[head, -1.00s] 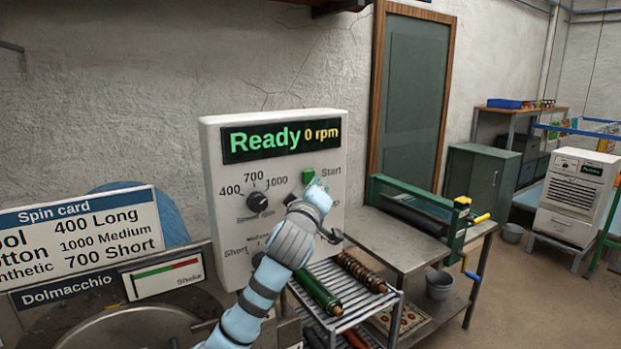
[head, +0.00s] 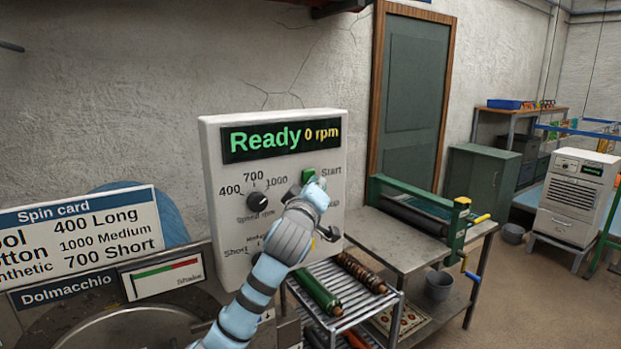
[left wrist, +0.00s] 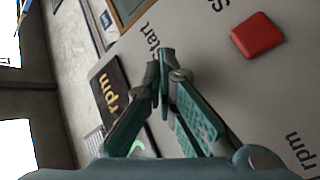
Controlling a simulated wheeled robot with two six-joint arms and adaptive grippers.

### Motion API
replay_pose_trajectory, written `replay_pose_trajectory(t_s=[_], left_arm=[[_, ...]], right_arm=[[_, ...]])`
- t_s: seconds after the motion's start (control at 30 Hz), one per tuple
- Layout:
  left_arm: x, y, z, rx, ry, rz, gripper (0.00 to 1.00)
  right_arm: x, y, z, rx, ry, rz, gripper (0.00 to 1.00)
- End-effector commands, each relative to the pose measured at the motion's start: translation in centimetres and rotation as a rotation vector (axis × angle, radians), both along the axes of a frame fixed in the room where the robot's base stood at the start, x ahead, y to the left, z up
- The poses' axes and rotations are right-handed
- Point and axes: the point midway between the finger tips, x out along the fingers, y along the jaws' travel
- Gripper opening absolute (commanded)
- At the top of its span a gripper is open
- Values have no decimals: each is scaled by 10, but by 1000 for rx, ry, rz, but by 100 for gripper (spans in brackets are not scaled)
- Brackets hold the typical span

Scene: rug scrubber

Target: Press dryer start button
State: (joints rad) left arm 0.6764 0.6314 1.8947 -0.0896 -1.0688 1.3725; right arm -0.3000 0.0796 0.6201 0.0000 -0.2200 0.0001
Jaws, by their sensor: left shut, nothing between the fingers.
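The white control panel (head: 215,150) stands against the wall, with a display (head: 282,137) reading "Ready 0 rpm". The green start button (head: 308,174) shows beside the word "Start", partly covered by my left gripper (head: 314,184). My left gripper is shut and empty, its fingertips at the lower edge of the button in the head view; I cannot tell whether they touch it. In the left wrist view the closed fingertips (left wrist: 163,72) are just below the "Start" label and hide the green button. A red button (left wrist: 257,35) lies off to the right there. My right gripper is out of view.
A speed knob (head: 258,202) sits left of the start button on the panel. A spin card sign (head: 85,235) stands at the left. A rack (head: 350,318) with rollers and a metal table (head: 400,240) with a green wringer stand to the right.

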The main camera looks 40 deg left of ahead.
Motion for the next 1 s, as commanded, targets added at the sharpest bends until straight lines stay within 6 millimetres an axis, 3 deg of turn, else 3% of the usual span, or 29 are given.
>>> replay_pose_trajectory(t_s=[1.0], left_arm=[[3, 9, 0, 1, 0, 1, 0]], right_arm=[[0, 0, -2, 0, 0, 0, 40]])
